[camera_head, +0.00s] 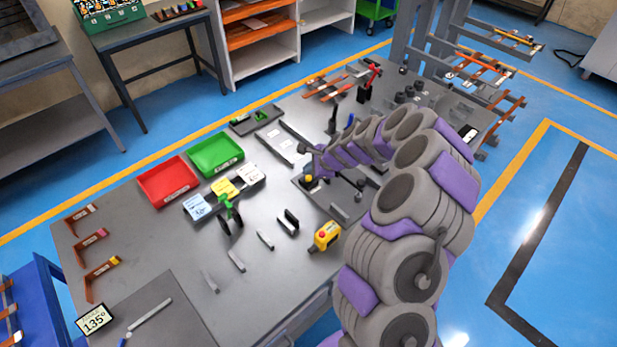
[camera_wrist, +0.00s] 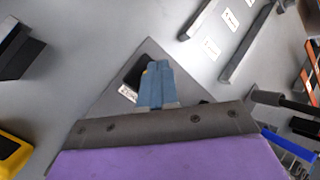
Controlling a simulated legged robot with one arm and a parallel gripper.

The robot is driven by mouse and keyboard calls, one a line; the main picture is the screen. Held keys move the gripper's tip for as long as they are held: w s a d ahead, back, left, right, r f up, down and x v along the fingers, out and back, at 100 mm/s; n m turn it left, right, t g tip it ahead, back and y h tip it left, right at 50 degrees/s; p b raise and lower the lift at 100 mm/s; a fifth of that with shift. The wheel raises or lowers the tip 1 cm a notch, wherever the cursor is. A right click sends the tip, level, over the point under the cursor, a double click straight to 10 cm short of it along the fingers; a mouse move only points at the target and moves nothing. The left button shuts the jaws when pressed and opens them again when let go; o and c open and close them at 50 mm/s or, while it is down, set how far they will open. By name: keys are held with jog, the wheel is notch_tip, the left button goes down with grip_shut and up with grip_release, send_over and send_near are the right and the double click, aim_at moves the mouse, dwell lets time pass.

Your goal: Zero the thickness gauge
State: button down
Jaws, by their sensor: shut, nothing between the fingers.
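A small black device with a yellow spot (camera_head: 309,181) stands on a dark plate (camera_head: 337,205) in the middle of the bench. It may be the thickness gauge, but its face is not readable. In the head view my arm mostly hides the gripper.
A yellow box with a red button (camera_head: 326,236) stands at the bench's front edge. Red (camera_head: 168,181) and green (camera_head: 215,154) trays, cards (camera_head: 223,188) and a green-handled tool (camera_head: 229,212) lie to the left. A bending machine (camera_head: 368,82) stands behind. The bench's left middle has free room.

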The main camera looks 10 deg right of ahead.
aim_at(309, 178)
jog(key=shift+f, duration=0.1)
dwell(0.3)
jog(key=shift+f, duration=0.25)
jog(key=shift+f, duration=0.45)
dwell(0.7)
dwell(0.4)
jog(key=shift+r+p, duration=0.65)
jog(key=shift+r, duration=0.25)
notch_tip(309, 178, up, 5)
jog(key=p, duration=0.4)
dwell(0.3)
